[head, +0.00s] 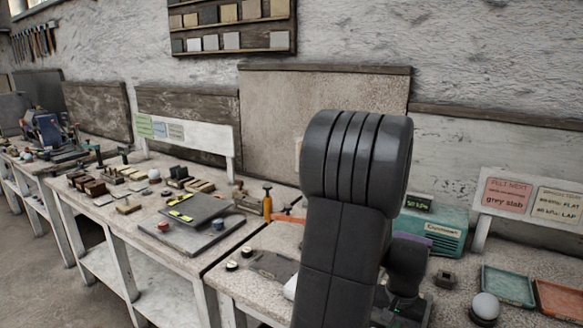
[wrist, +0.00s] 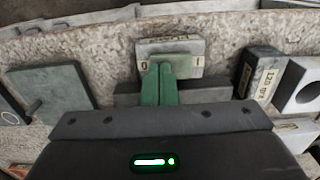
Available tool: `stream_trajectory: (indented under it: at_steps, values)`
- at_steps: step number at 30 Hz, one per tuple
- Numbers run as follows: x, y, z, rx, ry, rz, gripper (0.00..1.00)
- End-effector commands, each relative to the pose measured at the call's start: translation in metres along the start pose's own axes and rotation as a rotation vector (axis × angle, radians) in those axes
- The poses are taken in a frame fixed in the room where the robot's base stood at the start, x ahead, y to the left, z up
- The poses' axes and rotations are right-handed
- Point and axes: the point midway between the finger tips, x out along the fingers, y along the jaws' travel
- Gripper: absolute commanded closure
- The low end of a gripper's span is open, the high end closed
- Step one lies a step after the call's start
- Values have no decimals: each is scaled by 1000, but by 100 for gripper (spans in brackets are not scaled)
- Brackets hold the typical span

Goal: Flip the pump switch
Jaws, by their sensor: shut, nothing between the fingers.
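The pump switch appears to be a small grey box (wrist: 185,46) in the wrist view, with a pale label marked O at left and I at right. My gripper (wrist: 160,67) has green fingers, shut together with nothing between them. Its fingertips overlap the lower middle of the label, between the two marks. They hide the part there, so I cannot tell the switch's position or whether the fingers touch it. In the head view my arm fills the middle and I cannot make out the fingers or the switch.
In the wrist view a green slab (wrist: 48,92) lies at left. A grit-labelled block (wrist: 258,72) and a grey block with a round hole (wrist: 303,72) stand at right. In the head view a teal radio (head: 432,229) and a teal tray (head: 508,286) are right of my arm.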

Motion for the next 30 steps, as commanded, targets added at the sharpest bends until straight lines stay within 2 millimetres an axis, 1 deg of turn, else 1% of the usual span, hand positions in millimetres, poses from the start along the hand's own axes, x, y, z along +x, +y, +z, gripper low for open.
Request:
stream_trajectory:
  at_steps: [24, 27, 30]
  values:
    - [-65, 0, 0, 0, 1, 0, 100]
    - [-70, 0, 0, 0, 1, 0, 100]
    - [-70, 0, 0, 0, 0, 0, 100]
